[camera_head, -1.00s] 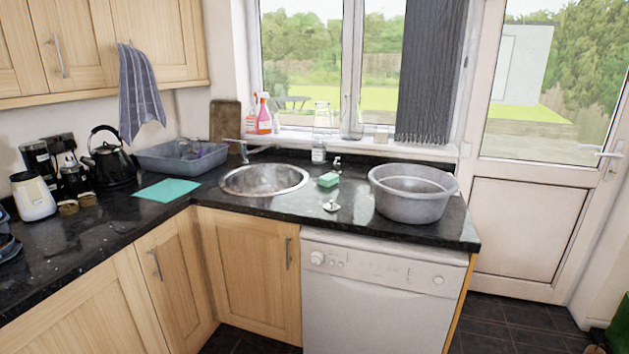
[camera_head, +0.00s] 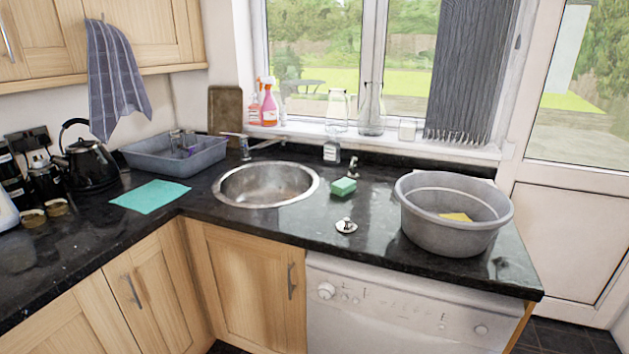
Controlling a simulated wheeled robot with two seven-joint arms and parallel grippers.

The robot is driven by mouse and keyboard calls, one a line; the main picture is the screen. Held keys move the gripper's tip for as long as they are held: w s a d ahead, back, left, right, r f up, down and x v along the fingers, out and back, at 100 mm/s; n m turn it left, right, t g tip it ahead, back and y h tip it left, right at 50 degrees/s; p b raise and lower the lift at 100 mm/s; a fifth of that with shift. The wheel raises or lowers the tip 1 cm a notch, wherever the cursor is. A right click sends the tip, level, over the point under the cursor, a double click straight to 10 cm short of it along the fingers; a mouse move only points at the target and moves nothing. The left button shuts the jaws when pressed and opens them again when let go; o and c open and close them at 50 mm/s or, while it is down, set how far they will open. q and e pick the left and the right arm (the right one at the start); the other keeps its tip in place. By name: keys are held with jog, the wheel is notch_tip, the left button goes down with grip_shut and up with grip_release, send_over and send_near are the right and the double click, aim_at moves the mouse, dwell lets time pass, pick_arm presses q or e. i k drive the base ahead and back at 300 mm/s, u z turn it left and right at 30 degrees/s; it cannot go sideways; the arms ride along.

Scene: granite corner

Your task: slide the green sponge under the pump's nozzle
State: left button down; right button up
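The green sponge (camera_head: 343,187) lies flat on the dark granite counter, right of the sink. A small chrome fitting (camera_head: 353,166), which looks like the pump, stands just behind the sponge and slightly to its right. Its nozzle is too small to make out clearly. A small bottle with a grey label (camera_head: 331,151) stands behind and left of it, near the window sill. The sponge appears in front of the fitting; I cannot tell the exact gap. Neither of my grippers is in view.
The round steel sink (camera_head: 266,199) is left of the sponge. A grey basin (camera_head: 455,238) with something yellow inside stands to the right. A small metal plug (camera_head: 346,226) lies in front of the sponge. A teal cloth (camera_head: 150,196) and blue-grey tub (camera_head: 172,155) are farther left.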

aim_at(343, 187)
jog(key=z, duration=0.3)
jog(key=i, duration=0.95)
jog(key=z, duration=0.5)
